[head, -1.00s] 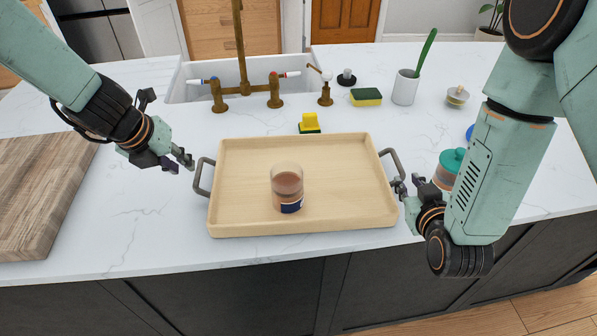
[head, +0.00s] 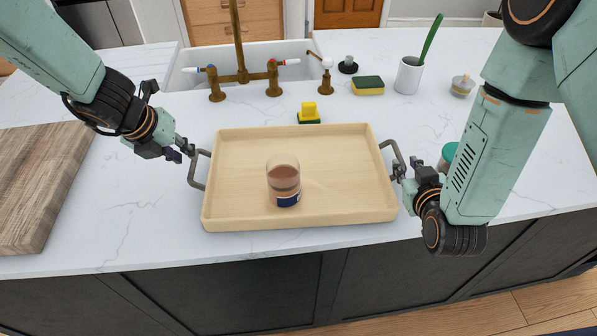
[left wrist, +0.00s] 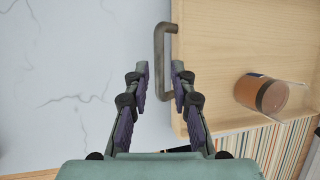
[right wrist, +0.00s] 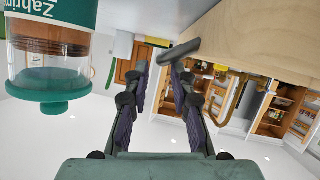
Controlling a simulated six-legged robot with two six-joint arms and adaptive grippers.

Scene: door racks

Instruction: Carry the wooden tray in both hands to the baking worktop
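The wooden tray (head: 330,150) lies on the white countertop with a grey handle at each end. A glass jar (head: 284,180) with brown contents and a blue label stands in it. My left gripper (head: 184,152) is open at the left handle (head: 193,170); in the left wrist view the handle (left wrist: 159,60) shows between the fingertips. My right gripper (head: 405,176) is open at the right handle (head: 394,155); in the right wrist view part of that handle (right wrist: 181,52) shows at the fingertips. I cannot tell whether either gripper touches its handle.
A wooden board (head: 40,185) lies at the left. Behind the tray are a yellow scrubber (head: 309,113), a sponge (head: 368,86), a white cup (head: 408,76) and the sink with brass taps (head: 243,75). A green-lidded jar (right wrist: 50,60) stands close to my right gripper.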

